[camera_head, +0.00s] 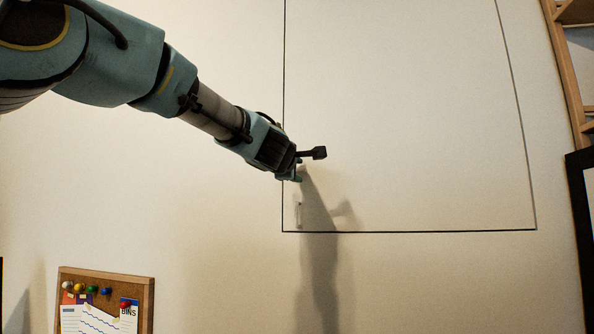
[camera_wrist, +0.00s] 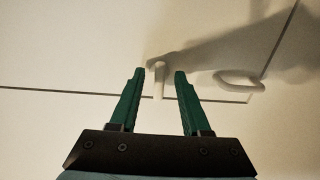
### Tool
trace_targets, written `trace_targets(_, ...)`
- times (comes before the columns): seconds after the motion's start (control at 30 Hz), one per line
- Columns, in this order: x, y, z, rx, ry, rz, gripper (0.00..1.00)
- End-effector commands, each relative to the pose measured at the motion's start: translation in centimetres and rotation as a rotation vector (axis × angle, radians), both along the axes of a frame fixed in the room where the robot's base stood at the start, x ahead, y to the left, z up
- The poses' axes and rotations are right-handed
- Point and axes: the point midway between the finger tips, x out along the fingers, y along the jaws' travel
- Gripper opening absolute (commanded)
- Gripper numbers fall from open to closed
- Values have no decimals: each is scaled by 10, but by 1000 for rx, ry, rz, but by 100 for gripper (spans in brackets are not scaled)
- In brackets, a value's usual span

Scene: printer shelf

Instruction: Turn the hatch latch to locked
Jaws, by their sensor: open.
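The hatch latch (camera_wrist: 159,80) is a small pale lever in the wrist view. It reaches across the dark hatch seam, with its end just over the line. My gripper (camera_wrist: 159,73) is open, with one green finger on each side of the lever. Gaps show between lever and fingers, and I see no contact. In the head view my gripper (camera_head: 298,171) is at the lower left edge of the hatch panel (camera_head: 410,110) and hides the latch. The panel is flush with the wall and looks closed.
A pale pull handle (camera_wrist: 238,79) sits near the hatch corner, beside the latch; it also shows in the head view (camera_head: 299,213). A cork board (camera_head: 145,292) hangs lower left. A wooden shelf (camera_head: 566,70) and a dark frame (camera_head: 580,215) stand at right.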

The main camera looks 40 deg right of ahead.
Motion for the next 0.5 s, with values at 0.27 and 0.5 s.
trace_targets(0.27,-4,7,0,-1,-1,0,47)
trace_targets(0.5,-27,42,-1,-1,-3,1,47)
